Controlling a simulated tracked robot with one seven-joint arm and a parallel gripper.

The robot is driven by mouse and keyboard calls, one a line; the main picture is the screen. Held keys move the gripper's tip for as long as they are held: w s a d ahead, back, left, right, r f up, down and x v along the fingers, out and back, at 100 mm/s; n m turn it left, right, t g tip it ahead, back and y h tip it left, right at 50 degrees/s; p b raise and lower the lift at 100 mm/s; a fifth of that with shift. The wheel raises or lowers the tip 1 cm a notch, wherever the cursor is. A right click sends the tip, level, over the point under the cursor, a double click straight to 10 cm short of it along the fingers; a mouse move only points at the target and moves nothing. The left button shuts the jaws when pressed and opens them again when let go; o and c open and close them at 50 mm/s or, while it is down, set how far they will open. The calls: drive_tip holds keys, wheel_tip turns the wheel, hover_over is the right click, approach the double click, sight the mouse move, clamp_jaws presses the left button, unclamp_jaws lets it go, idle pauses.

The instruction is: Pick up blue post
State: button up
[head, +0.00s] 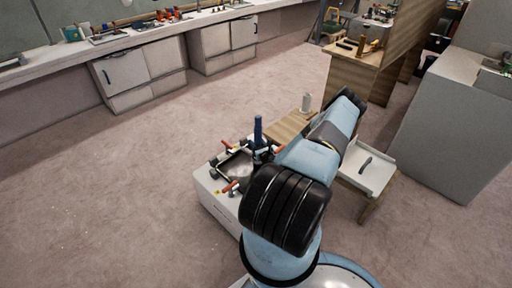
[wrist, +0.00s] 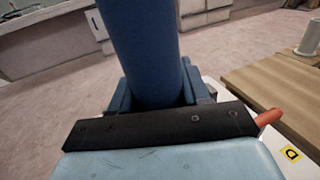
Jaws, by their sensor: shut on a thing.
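The blue post (head: 258,131) stands upright above the white cabinet beside my arm in the head view. In the wrist view the blue post (wrist: 143,50) fills the middle and rises out of the top of the picture. My gripper (wrist: 160,98) is shut on the post, with a blue jaw on each side of it. The post's lower end is hidden behind the dark edge of my gripper, so I cannot tell whether it touches anything below.
The white cabinet (head: 213,201) carries a dark tray (head: 237,167) and red-handled items. A wooden board (head: 289,127) with a pale spool (head: 306,103) lies behind. A white panel with a black handle (head: 372,169) is right of my arm. The floor at left is clear.

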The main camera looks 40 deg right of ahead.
drive_tip(key=shift+r, duration=0.1)
clamp_jaws()
drive_tip(key=shift+r, duration=0.15)
wheel_tip(320, 180, up, 18)
drive_tip(key=shift+f, duration=0.2)
idle(0.4)
